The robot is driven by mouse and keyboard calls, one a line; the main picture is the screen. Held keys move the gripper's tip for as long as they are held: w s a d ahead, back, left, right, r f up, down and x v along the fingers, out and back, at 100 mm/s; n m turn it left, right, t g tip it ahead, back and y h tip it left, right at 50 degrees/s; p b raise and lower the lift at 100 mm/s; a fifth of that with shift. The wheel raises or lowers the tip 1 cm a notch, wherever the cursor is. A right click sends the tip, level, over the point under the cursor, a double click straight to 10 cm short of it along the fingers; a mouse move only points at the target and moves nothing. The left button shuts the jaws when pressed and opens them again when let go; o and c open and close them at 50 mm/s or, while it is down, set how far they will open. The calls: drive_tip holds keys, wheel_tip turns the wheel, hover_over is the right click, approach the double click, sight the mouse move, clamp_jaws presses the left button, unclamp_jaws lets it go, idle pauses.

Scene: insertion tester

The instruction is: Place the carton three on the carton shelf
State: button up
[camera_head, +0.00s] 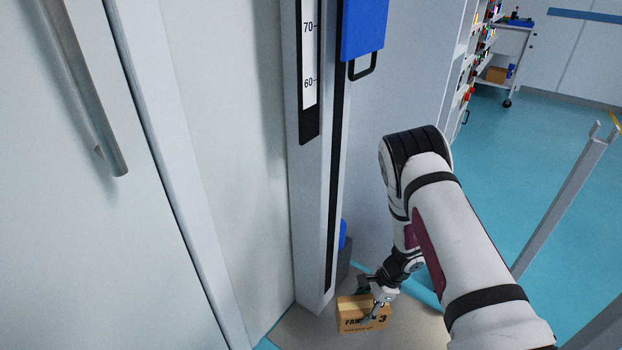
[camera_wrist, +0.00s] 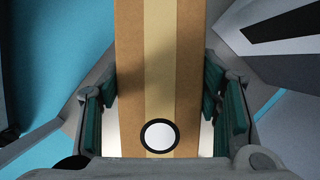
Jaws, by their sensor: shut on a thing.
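Carton three (camera_head: 362,318) is a small brown cardboard box with dark print and a "3" on its side. It sits low in the head view, at the foot of the measuring column. My gripper (camera_head: 377,300) reaches down to it from above. In the wrist view, the carton (camera_wrist: 128,75) with a pale tape strip and a round black-and-white mark stands between the two green-padded fingers of my gripper (camera_wrist: 167,110). The fingers are shut on its sides. The carton shelf cannot be made out for certain.
A grey column (camera_head: 308,180) with a height scale and a blue slider (camera_head: 364,28) stands just left of my arm. A grey base plate (camera_head: 290,328) lies under it. A slanted grey post (camera_head: 560,200) is at right. A white cart (camera_head: 508,45) stands far back on open teal floor.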

drive_tip(key=a+r+n, duration=0.1)
drive_tip(key=r, duration=0.1)
drive_tip(key=r+n+g, duration=0.1)
drive_tip(key=r, duration=0.1)
drive_tip(key=a+r+n, duration=0.1)
drive_tip(key=r, duration=0.2)
drive_tip(key=shift+w+a+n, duration=0.3)
drive_tip(key=shift+w, duration=0.05)
drive_tip(key=s+d+r+n+g+h+p, duration=0.1)
drive_tip(key=s+d+r+n+g+h, duration=0.15)
drive_tip(key=r+n, duration=0.75)
drive_tip(key=s+d+r+n+g+h, duration=0.1)
drive_tip(key=d+r+n+h, duration=0.2)
drive_tip(key=r, duration=1.2)
drive_tip(key=s+r+p, duration=0.4)
drive_tip(key=r+p, duration=0.9)
drive_tip(key=p, duration=0.2)
drive_tip(key=s+r+y+p, duration=0.1)
drive_tip(key=s+r+p, duration=0.3)
drive_tip(key=r+p, duration=0.9)
drive_tip(key=shift+s+d+r+p, duration=0.15)
drive_tip(key=shift+s+d+p, duration=0.2)
drive_tip(key=shift+p, duration=0.6)
drive_tip(key=shift+t, duration=0.25)
